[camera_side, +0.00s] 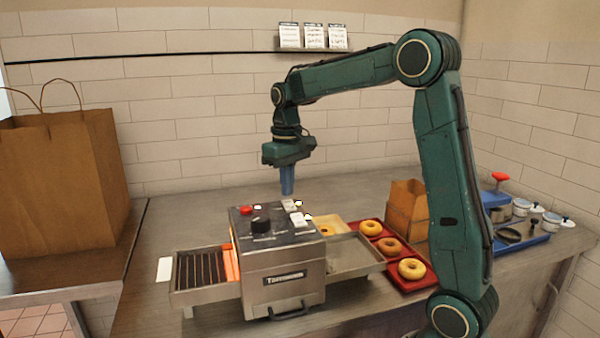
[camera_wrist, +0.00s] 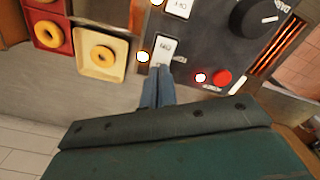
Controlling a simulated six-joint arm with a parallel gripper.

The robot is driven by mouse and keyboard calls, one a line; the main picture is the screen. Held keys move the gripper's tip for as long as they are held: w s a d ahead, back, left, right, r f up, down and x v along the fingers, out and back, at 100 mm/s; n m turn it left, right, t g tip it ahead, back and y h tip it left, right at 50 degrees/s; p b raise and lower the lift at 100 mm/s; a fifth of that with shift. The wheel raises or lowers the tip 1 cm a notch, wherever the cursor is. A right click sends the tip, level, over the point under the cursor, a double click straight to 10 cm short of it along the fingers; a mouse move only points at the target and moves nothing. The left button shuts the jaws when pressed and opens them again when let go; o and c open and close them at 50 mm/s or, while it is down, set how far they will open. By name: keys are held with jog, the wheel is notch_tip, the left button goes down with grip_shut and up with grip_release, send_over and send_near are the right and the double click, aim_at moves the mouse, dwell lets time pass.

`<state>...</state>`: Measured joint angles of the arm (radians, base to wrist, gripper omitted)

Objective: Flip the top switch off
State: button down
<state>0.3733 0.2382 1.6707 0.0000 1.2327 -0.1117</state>
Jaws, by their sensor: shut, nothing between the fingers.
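The toaster (camera_side: 284,285) has a dark top panel with two white rocker switches. The far, upper switch (camera_side: 290,205) shows an upside-down "ON" label in the wrist view (camera_wrist: 166,50), with a lit lamp beside it. The nearer switch (camera_side: 299,220) reads "OFF" in the wrist view (camera_wrist: 179,8). My gripper (camera_side: 287,192) is shut and empty, pointing down just above the upper switch. In the wrist view its blue fingertips (camera_wrist: 163,73) overlap that switch's edge; I cannot tell whether they touch it.
A red button (camera_side: 246,210) and a black knob (camera_side: 260,225) share the panel. A paper bag (camera_side: 62,180) stands at the left.

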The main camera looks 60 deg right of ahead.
aim_at(288, 203)
jog(key=shift+f, duration=0.95)
dwell(0.9)
jog(key=shift+r, duration=3.55)
jog(key=s+a+r+n+t, duration=0.1)
jog(key=s+a+r+t, duration=0.15)
jog(key=s+a, duration=0.75)
jog(key=s+a+f+n+t, duration=0.1)
jog(key=s+a+f, duration=0.1)
jog(key=s, duration=0.3)
jog(key=s+a+f+n+t, duration=0.1)
jog(key=s+a+f+t, duration=0.1)
jog(key=s, duration=0.4)
notch_tip(288, 203, down, 3)
jog(key=shift+s+a+r, duration=0.15)
jog(key=shift+a+r, duration=0.05)
jog(key=shift+a, duration=0.45)
